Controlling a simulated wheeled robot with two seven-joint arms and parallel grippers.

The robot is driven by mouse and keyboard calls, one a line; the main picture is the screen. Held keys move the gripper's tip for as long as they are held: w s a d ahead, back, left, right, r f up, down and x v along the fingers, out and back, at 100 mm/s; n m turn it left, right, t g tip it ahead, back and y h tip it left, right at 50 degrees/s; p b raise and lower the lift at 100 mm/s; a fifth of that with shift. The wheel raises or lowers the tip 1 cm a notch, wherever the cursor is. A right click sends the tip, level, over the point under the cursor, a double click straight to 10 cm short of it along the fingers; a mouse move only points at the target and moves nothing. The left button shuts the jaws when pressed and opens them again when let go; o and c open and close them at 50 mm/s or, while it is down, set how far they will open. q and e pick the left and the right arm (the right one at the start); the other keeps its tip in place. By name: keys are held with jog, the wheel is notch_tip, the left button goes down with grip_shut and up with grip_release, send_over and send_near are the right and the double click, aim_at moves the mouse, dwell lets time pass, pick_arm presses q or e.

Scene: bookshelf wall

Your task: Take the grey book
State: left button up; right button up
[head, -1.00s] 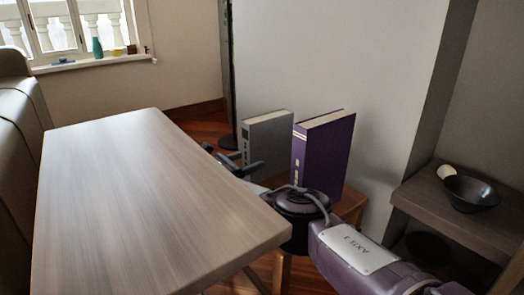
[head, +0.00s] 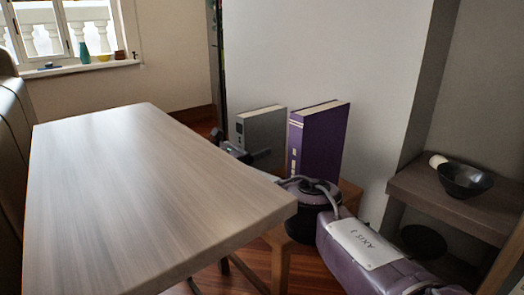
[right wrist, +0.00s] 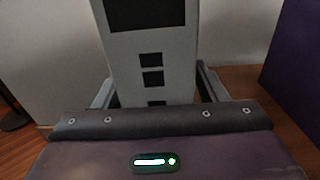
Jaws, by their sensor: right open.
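The grey book (head: 266,133) stands upright beside a purple book, spine towards my right gripper. In the right wrist view, its grey spine (right wrist: 178,53) with dark squares stands between the two fingers. My right gripper (head: 240,146) is open, with one finger on each side of the spine; it also shows in the right wrist view (right wrist: 156,82). I cannot tell whether the fingers touch the book. The gripper hides the lower part of the book in the head view. My left gripper is not in view.
The purple book (head: 319,142) stands just right of the grey one, and its edge shows in the wrist view (right wrist: 296,75). A wooden table (head: 140,190) fills the left, close to my right arm. A shelf at right holds a dark bowl (head: 465,181).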

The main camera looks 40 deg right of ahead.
jog(key=shift+d+r, duration=0.1)
grip_shut()
dwell(0.6)
jog(key=shift+r, duration=0.1)
